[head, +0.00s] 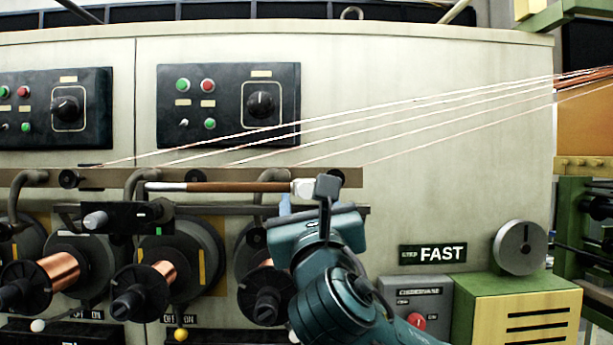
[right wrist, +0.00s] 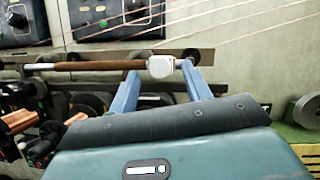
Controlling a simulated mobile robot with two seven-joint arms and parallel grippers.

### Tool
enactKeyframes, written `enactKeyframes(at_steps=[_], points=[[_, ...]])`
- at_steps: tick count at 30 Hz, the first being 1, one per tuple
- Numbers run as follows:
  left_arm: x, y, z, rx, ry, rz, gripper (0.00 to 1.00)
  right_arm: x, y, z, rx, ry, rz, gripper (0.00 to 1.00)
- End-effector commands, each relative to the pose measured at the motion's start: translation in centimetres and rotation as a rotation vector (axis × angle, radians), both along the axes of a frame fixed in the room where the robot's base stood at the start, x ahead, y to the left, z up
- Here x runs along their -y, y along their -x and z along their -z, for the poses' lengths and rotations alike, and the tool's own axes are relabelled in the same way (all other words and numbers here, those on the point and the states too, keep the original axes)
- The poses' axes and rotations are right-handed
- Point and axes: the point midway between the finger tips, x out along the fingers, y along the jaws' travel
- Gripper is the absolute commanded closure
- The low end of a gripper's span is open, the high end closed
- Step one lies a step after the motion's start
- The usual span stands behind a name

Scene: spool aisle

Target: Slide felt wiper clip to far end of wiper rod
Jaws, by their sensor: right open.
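The wiper rod (head: 235,187) runs level along the front of the grey machine, brown for most of its length with a pale metal part at its left end. It also shows in the right wrist view (right wrist: 100,65). The white felt wiper clip (head: 303,187) sits at the right end of the brown stretch. In the right wrist view the clip (right wrist: 161,67) appears between the tips of two blue fingers. My right gripper (right wrist: 158,73) is open, with visible space on both sides of the clip. The head view shows the gripper (head: 306,195) at the clip, partly hiding it. My left gripper is not in view.
Several thin wires (head: 300,135) slope across above the rod. A rail (head: 110,178) with dark knobs runs just behind it. Copper spools (head: 60,270) and a black bracket (head: 125,217) with a grey knob are below. A green-yellow box (head: 515,310) stands at lower right.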

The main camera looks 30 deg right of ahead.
Motion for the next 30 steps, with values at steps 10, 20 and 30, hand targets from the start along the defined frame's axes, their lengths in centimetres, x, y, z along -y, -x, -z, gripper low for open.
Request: enactKeyframes(at_steps=[10,20,30], points=[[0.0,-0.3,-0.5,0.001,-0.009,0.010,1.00,1.4,-2.7,-1.3,0.000,-0.001,0.000,0.51],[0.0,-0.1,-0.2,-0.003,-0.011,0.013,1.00,1.4,-2.8,-1.3,0.000,-0.001,0.000,0.57],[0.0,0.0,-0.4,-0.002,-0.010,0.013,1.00,1.4,-2.8,-1.3,0.000,-0.001,0.000,0.85]])
